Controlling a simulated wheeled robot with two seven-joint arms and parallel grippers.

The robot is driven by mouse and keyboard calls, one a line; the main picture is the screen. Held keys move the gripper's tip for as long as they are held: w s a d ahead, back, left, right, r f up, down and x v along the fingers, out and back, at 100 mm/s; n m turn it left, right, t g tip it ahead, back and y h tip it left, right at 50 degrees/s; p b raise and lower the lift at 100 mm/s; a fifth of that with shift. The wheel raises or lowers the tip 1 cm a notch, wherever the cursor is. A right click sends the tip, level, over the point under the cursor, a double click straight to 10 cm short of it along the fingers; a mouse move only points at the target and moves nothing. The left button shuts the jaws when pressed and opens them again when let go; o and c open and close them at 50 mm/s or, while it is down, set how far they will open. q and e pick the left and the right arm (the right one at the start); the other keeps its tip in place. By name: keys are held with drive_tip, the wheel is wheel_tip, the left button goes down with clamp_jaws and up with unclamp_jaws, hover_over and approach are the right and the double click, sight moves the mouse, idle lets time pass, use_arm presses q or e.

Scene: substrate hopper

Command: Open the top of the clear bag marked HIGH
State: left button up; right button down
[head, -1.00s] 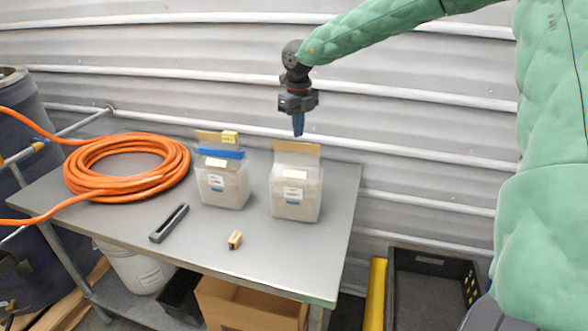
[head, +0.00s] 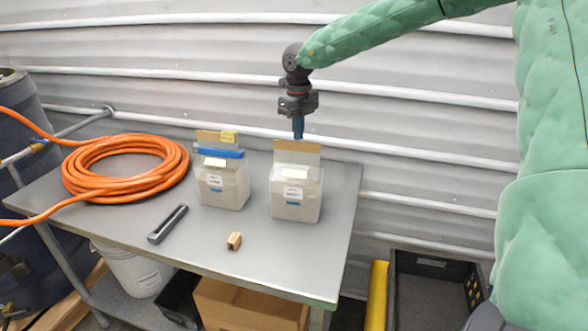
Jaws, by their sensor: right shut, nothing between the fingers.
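Two clear bags of pale material stand upright on the grey table. My left gripper is out of view.
An orange hose coil (head: 125,196) lies on the table (head: 195,255) at left. A dark long tool (head: 167,224) and a small wooden block (head: 234,241) lie in front of the bags. A black crate (head: 432,262) stands at lower right. A corrugated wall is behind.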

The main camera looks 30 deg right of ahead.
drive_tip(key=s+a+b, duration=0.5)
drive_tip(key=shift+s+a, duration=0.15)
drive_tip(key=shift+a, duration=0.05)
idle(1.5)
drive_tip(key=shift+s+a+f, duration=0.1)
drive_tip(key=s+a+b, duration=0.1)
drive_tip(key=b, duration=0.1)
drive_tip(key=s+a+f+b, duration=0.1)
drive_tip(key=s+a, duration=0.1)
drive_tip(key=shift+s+a+b, duration=0.15)
drive_tip(key=shift+s+b, duration=0.05)
drive_tip(key=shift+b, duration=0.2)
idle(0.8)
